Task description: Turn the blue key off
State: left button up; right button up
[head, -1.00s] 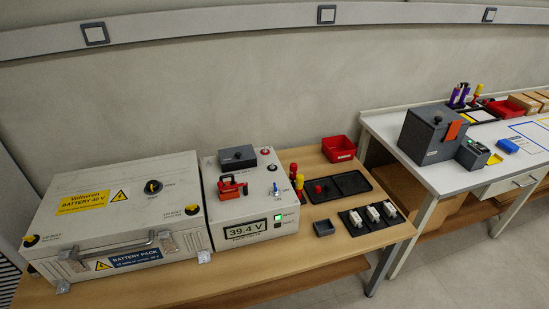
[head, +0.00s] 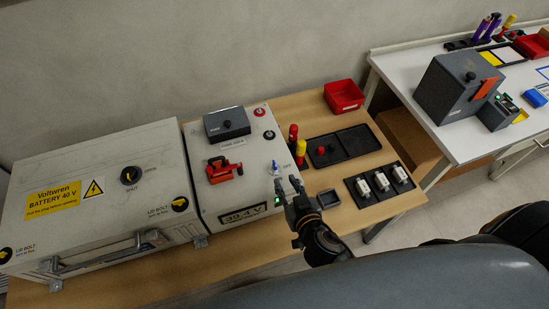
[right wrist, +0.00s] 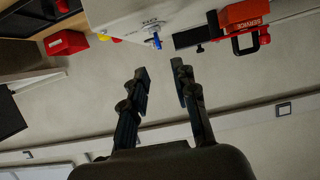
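The blue key (head: 275,167) stands in its switch on top of the white battery control box (head: 196,190), near the box's right edge. In the right wrist view the blue key (right wrist: 155,41) shows ahead of the fingertips and roughly between their lines, apart from them. My right gripper (head: 288,186) is just in front of the key in the head view. It also shows in the right wrist view (right wrist: 160,68), with its two fingers apart and nothing between them. My left gripper is not in view.
A red service plug (head: 223,170) and a dark grey block (head: 226,124) sit on the box left of the key. Red and yellow screwdrivers (head: 294,140) stand close to its right. The battery case (head: 90,190) is at left, and a red bin (head: 343,96) is behind.

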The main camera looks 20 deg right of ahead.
aim_at(275, 164)
jog(key=p+x, duration=0.1)
jog(key=x, duration=1)
jog(key=shift+f, duration=0.1)
grip_shut()
